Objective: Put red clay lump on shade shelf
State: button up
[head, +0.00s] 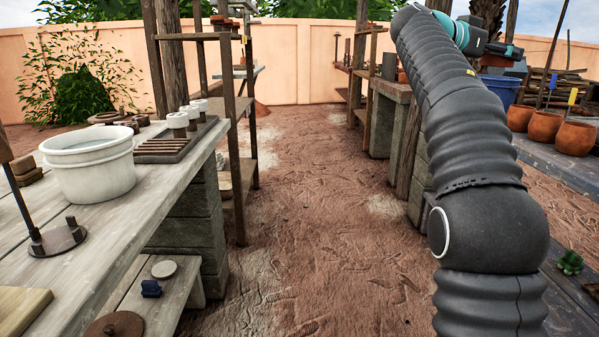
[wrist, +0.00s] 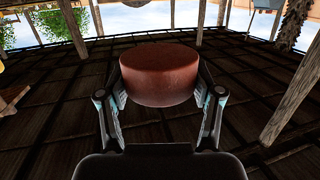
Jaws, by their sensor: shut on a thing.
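My gripper (wrist: 165,115) is shut on a reddish-brown, round, flat-topped clay lump (wrist: 158,76) in the wrist view. One finger presses on each side of the lump, which is clear of the surfaces around it. I cannot tell which of the shelves in view is the shade shelf.
A wooden worktable (head: 120,225) with a white bucket (head: 88,165) stands at left. Wooden shelving (head: 232,120) stands beyond it. Clay pots (head: 545,127) and a blue bin (head: 502,88) are at right. The dirt path (head: 310,200) between is clear.

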aim_at(223, 114)
jog(key=i, duration=8.95)
jog(key=u, duration=3.25)
